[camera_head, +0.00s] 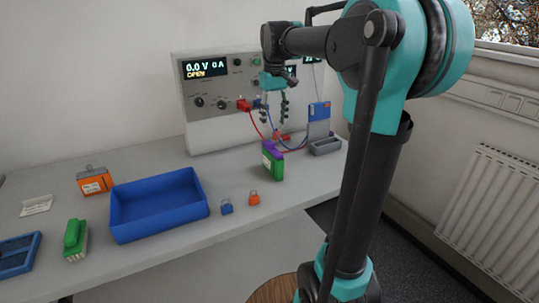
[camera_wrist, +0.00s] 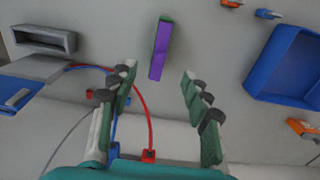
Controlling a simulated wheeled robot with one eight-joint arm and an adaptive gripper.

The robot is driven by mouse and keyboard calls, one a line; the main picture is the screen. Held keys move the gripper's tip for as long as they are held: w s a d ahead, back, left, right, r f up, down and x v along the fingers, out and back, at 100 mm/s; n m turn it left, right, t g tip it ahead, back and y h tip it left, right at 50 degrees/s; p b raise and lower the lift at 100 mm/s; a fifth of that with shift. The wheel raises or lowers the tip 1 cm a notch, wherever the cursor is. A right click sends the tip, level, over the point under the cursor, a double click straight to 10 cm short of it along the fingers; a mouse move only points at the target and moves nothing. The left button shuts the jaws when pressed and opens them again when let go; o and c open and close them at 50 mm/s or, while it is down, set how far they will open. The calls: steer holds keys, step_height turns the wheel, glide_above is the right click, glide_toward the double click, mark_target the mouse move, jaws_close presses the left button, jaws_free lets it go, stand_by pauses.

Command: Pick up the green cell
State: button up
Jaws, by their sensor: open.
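My gripper (camera_head: 273,119) hangs above and behind the cell, in front of the cycler. Its fingers point down, spread apart and empty, as the wrist view also shows (camera_wrist: 158,74). The fingers do not touch the cell.
The cycler (camera_head: 215,120) stands behind, with red and blue leads (camera_wrist: 149,125) running under my gripper. A grey holder (camera_head: 325,146) and blue block are to the right.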

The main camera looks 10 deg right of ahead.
mark_target(273, 160)
steer(key=shift+w+a+f, duration=0.1)
steer(key=shift+w+f, duration=0.05)
steer(key=shift+w, duration=0.3)
step_height(273, 160, down, 16)
steer(key=shift+s+f, duration=0.1)
steer(key=shift+f, duration=0.1)
jaws_close()
stand_by(0.4)
